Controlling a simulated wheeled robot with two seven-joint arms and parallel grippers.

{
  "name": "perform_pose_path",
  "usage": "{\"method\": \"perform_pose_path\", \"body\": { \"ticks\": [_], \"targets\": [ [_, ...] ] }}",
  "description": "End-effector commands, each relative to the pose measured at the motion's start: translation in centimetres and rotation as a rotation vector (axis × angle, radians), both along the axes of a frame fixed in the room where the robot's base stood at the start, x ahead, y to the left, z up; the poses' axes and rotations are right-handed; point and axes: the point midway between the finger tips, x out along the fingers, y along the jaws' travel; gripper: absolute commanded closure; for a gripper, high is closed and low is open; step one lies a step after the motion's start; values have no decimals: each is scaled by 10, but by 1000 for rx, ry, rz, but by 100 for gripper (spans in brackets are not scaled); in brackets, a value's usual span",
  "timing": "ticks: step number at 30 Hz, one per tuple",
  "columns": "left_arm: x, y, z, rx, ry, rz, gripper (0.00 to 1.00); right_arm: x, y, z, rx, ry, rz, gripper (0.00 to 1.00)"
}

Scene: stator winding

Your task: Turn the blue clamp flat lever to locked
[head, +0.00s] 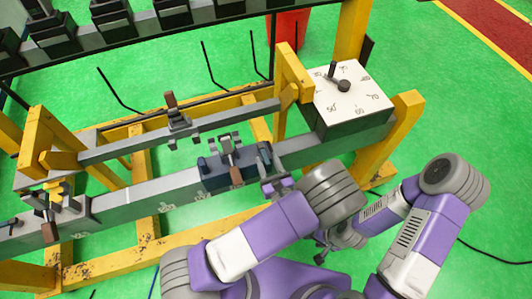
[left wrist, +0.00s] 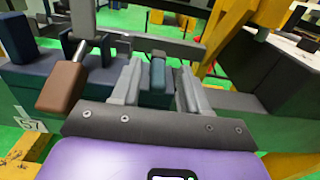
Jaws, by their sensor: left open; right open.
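The dark blue clamp (head: 222,164) sits on the near grey rail in the head view. A brown-tipped handle (head: 236,177) hangs at its front; that brown grip (left wrist: 62,87) is large at the left of the left wrist view. My left gripper (head: 272,182) is at the clamp's right end, its two fingers (left wrist: 157,72) spread apart. A narrow blue-teal upright piece (left wrist: 157,82), perhaps the flat lever, shows between the fingers. I cannot tell whether they touch it. My right gripper (head: 330,243) is low beside my body, away from the clamp, and open.
A white-topped box with a numbered dial (head: 345,88) stands to the right on the rail. Another clamp (head: 178,118) sits on the rail behind, and one with a brown handle (head: 52,215) at the left. Yellow frame posts (head: 403,118) rise near the rail's right end.

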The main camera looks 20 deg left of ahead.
Motion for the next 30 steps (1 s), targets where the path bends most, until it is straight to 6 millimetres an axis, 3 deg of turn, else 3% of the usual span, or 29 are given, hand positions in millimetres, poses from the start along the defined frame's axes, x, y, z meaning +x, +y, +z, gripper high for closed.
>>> {"method": "perform_pose_path", "body": {
  "ticks": [13,14,22,30],
  "targets": [
    [6,8,0,-2,1,-4,55,0,0,0,0,1,0,55],
    [6,8,0,-2,1,-4,57,0,0,0,0,1,0,55],
    [6,8,0,-2,1,-4,98,0,0,0,0,1,0,55],
    [6,8,0,-2,2,-3,100,0,0,0,0,0,0,55]
  ]
}}
